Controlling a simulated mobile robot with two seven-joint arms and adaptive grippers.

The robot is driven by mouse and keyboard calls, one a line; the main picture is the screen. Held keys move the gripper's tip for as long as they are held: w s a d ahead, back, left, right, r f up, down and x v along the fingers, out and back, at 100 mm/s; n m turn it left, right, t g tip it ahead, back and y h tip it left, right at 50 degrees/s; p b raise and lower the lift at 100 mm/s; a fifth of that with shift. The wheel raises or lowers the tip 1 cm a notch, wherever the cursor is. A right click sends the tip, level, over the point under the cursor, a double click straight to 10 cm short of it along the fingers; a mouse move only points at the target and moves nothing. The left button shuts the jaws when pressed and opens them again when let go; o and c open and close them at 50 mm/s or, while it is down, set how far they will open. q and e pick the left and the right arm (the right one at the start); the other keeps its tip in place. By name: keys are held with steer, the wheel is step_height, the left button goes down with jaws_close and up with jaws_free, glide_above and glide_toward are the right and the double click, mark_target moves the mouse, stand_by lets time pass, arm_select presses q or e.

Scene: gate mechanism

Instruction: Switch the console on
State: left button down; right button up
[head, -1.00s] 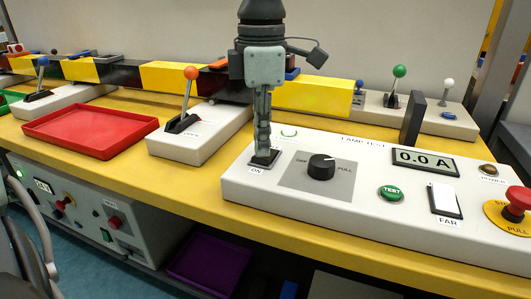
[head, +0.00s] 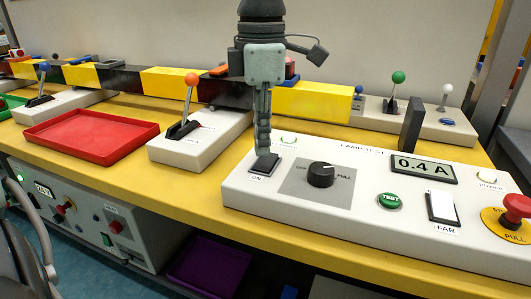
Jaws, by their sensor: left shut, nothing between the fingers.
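The white console (head: 330,222) stands on the right of the bench. My left gripper (head: 265,151) points straight down with its fingers shut and empty. Its tips are at the black rocker switch (head: 262,168) labelled ON, and appear to touch it. They hide part of the switch. The console display (head: 423,167) reads 0.4 A. The POWER lamp (head: 487,174) looks pale and bright. My right gripper is not in view.
The console also carries a black knob (head: 321,174), a green TEST button (head: 390,200), a white FAR rocker (head: 442,206) and a red stop button (head: 516,207). A lever box (head: 190,150) and a red tray (head: 90,136) lie to the left.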

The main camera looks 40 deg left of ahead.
mark_target(262, 166)
arm_select(q)
steer(key=shift+r+p, duration=1.35)
steer(key=shift+r, duration=1)
